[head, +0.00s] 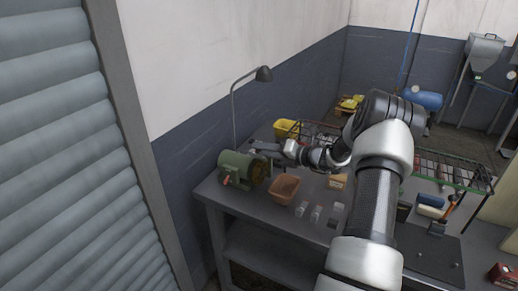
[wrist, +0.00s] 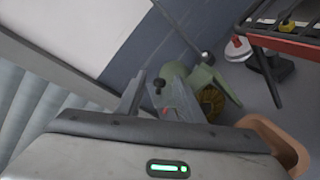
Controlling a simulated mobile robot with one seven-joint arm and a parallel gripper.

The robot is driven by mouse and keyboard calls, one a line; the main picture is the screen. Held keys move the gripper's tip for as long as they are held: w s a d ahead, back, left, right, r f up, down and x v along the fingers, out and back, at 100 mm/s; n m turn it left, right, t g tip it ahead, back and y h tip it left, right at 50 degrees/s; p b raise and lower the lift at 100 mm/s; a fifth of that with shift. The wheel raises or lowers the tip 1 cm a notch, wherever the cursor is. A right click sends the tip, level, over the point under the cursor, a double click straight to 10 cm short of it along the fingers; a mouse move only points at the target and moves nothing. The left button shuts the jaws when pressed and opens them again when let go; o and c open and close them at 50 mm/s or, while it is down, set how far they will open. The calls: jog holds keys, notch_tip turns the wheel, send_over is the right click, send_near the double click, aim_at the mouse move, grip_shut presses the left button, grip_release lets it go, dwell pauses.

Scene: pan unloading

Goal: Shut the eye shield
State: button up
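A green bench grinder (head: 232,165) stands at the left end of the workbench; it also shows in the wrist view (wrist: 222,84), with its brownish wheel. A grey flat piece with a dark knob, which looks like the eye shield (wrist: 173,76), shows between and beyond my fingers in the wrist view. It appears to stand up from the grinder, but its exact tilt is unclear. My gripper (head: 257,147) is above the right side of the grinder. Its two fingers (wrist: 160,96) are apart with the shield beyond them; I cannot tell whether they touch it.
An orange-brown bin (head: 284,189) stands right of the grinder; a lamp (head: 262,75) rises behind it. A yellow bin (head: 286,128) and wire baskets (head: 447,170) line the back. Small parts (head: 316,213) lie in front. A grey shutter (head: 60,150) is at the left.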

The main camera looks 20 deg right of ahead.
jog(key=shift+x, duration=1.1)
jog(key=shift+c, duration=0.4)
grip_shut()
